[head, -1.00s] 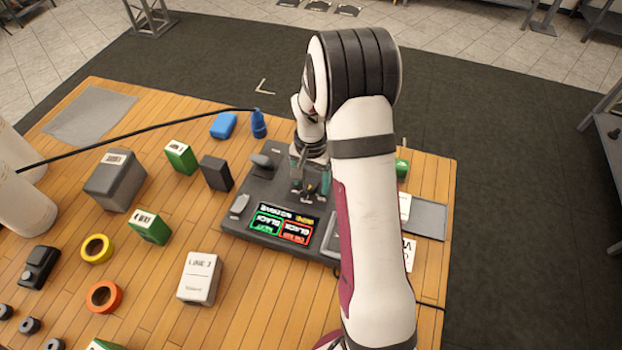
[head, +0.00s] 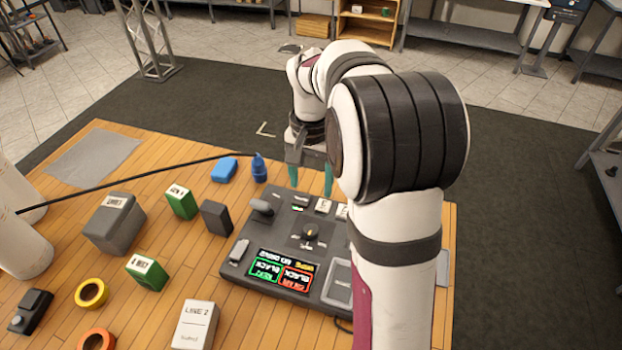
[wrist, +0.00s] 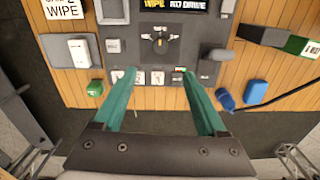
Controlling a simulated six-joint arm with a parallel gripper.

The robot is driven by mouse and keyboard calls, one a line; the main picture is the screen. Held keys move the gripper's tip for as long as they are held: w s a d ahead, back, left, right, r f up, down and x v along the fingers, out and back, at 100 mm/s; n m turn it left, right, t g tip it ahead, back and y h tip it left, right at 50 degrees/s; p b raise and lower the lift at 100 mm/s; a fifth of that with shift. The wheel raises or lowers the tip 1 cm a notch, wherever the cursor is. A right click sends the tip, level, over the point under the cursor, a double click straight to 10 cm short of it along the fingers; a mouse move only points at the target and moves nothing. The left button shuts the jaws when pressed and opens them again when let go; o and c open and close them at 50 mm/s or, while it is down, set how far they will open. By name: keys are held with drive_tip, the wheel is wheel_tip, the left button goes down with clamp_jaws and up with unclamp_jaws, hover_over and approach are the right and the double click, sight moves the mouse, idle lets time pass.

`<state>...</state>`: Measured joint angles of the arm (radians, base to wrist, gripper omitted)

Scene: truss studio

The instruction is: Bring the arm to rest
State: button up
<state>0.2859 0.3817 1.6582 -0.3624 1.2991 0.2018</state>
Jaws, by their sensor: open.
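My gripper (head: 311,178) is open and empty, raised above the far edge of a dark control console (head: 240,268) on the wooden table. Its teal fingers point down and stand apart. In the wrist view my gripper (wrist: 165,105) shows both fingers spread, with the console (wrist: 187,55), its knob and its small labelled buttons beyond them. Nothing is between the fingers. In the head view the console shows a black knob (head: 310,232) and a lit screen (head: 281,271) with green and red boxes. My arm hides the console's right side.
Left of the console stand a black box (head: 216,217), green boxes (head: 181,202), a grey box (head: 114,224) and a white box (head: 195,325). Dark floor lies beyond.

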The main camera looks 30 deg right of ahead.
idle(0.3)
drive_tip(key=s+a+n, duration=0.1)
drive_tip(key=s+a, duration=0.4)
drive_tip(key=s, duration=0.3)
drive_tip(key=s+a+r+n+y, duration=0.1)
drive_tip(key=s+a, duration=0.4)
drive_tip(key=s, duration=0.4)
drive_tip(key=s+a+n, duration=0.2)
drive_tip(key=s+a, duration=0.2)
drive_tip(key=s, duration=0.4)
drive_tip(key=shift+s+a+r+y, duration=0.3)
drive_tip(key=shift+s+a+y, duration=0.1)
